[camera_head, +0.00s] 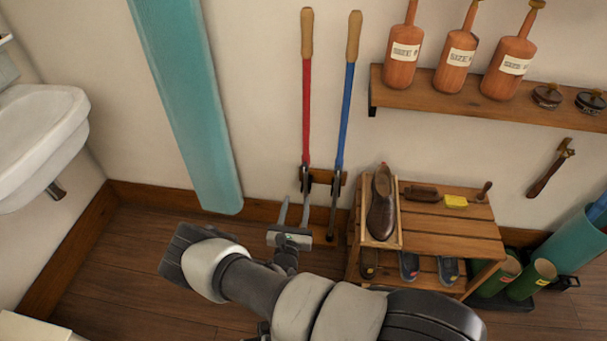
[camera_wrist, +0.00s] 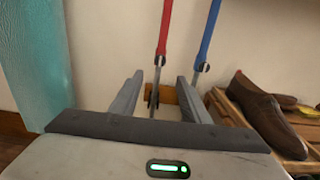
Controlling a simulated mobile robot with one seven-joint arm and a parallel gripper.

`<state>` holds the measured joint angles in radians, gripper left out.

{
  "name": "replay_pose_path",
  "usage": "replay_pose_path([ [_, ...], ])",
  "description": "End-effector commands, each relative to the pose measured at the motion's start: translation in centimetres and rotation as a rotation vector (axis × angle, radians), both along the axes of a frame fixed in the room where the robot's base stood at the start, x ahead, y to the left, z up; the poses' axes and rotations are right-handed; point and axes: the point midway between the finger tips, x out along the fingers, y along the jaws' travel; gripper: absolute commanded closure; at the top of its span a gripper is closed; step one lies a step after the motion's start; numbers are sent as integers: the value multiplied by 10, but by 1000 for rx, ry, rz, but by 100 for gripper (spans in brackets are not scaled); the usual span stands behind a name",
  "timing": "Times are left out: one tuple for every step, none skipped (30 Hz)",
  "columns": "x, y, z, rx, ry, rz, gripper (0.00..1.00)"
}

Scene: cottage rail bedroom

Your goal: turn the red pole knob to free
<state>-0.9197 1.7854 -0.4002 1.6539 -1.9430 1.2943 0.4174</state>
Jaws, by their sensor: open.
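The red pole (camera_head: 306,110) with a tan wooden handle stands upright against the wall. Its knob (camera_wrist: 161,61) is a small dark round piece with a pale mark, low on the pole where the red ends. The knob's setting is too small to read. A blue pole (camera_head: 346,115) stands just right of it, with a similar knob (camera_wrist: 203,67). My gripper (camera_head: 295,208) is open and empty, low in front of the poles. In the wrist view its fingers (camera_wrist: 160,82) point at the wall, with the red pole's lower end between them, apart from both fingers.
A wooden bench (camera_head: 450,231) with shoes and brushes stands close on the right. A teal board (camera_head: 190,100) leans on the wall at left, beyond it a white sink (camera_head: 40,135). A shelf (camera_head: 440,95) holds orange shoe forms. Open floor (camera_head: 130,265) lies at front left.

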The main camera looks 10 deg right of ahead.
Motion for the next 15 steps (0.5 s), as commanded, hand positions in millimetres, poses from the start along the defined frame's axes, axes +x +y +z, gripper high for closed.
replay_pose_path([
  [11,-4,-2,3,-2,-4,58],
  [17,-6,-2,4,-2,-4,58],
  [26,-9,-2,1,-3,-4,58],
  [32,-12,-2,1,-3,-4,58],
  [38,-13,-2,3,-2,-5,58],
  [47,-16,-2,2,-3,-5,58],
  [53,-18,-2,2,-3,-5,58],
  [59,-20,-2,3,-2,-5,58],
  [68,-24,-2,2,-3,-6,58],
  [74,-25,-2,3,-3,-5,58],
  [80,-27,-3,3,-2,-5,58],
  [88,-31,-2,1,-3,-6,58],
  [94,-32,-2,2,-3,-5,58],
  [99,-34,-3,3,-2,-5,58],
  [106,-36,-2,3,-2,-5,58],
])
